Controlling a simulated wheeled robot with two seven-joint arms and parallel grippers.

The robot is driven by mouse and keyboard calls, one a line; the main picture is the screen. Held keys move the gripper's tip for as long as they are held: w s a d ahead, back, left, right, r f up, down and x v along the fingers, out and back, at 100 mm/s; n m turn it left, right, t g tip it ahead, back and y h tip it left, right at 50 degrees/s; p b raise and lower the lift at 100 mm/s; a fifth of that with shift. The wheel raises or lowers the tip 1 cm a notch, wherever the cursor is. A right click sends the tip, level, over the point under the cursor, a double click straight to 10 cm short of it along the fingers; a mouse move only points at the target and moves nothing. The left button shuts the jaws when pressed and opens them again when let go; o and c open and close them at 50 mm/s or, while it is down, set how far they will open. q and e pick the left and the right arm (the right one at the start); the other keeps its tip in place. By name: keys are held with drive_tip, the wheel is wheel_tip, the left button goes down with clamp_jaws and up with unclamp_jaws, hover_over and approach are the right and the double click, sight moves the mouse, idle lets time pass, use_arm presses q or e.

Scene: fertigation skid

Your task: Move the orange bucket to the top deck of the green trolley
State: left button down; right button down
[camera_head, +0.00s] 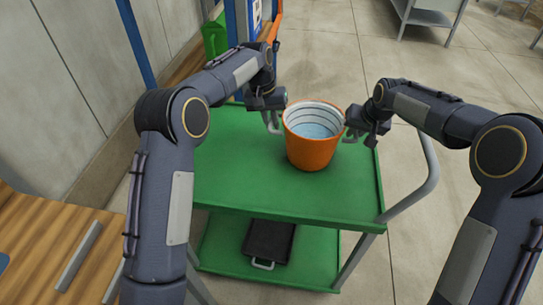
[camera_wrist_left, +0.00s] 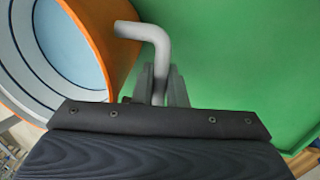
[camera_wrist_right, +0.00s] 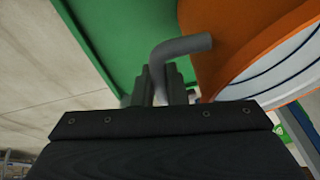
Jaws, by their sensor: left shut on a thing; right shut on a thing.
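The orange bucket (camera_head: 310,152), upright with a pale ringed inside, is over the top deck (camera_head: 240,185) of the green trolley. I cannot tell whether its base touches the deck. My left gripper (camera_head: 272,122) is shut on the grey bent handle at the bucket's left side; the left wrist view shows this handle (camera_wrist_left: 152,38) between the fingers. My right gripper (camera_head: 351,134) is shut on the matching handle at the right side, also seen in the right wrist view (camera_wrist_right: 180,47). The bucket's underside is hidden.
A black case (camera_head: 268,243) with a light handle lies on the trolley's lower deck. A grey push rail (camera_head: 428,180) rises at the trolley's right. A wooden-topped table (camera_head: 45,240) is at lower left. A green container (camera_head: 215,36) and a blue post stand behind. The top deck around the bucket is clear.

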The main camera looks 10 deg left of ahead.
use_arm(q)
drive_tip(key=shift+f+b, duration=0.3)
drive_tip(key=shift+f, duration=0.15)
use_arm(e)
drive_tip(key=shift+f, duration=0.45)
use_arm(q)
drive_tip(key=c, duration=1.5)
unclamp_jaws()
use_arm(e)
drive_tip(key=c, duration=1.5)
unclamp_jaws()
use_arm(q)
drive_tip(key=shift+o, duration=0.2)
use_arm(e)
drive_tip(key=shift+o, duration=0.2)
drive_tip(key=shift+r, duration=0.25)
use_arm(q)
wheel_tip(320, 180, up, 8)
drive_tip(key=a, duration=0.1)
drive_tip(key=shift+a, duration=0.35)
use_arm(e)
drive_tip(key=v, duration=1.1)
drive_tip(key=shift+s+r, duration=0.25)
drive_tip(key=shift+d, duration=0.15)
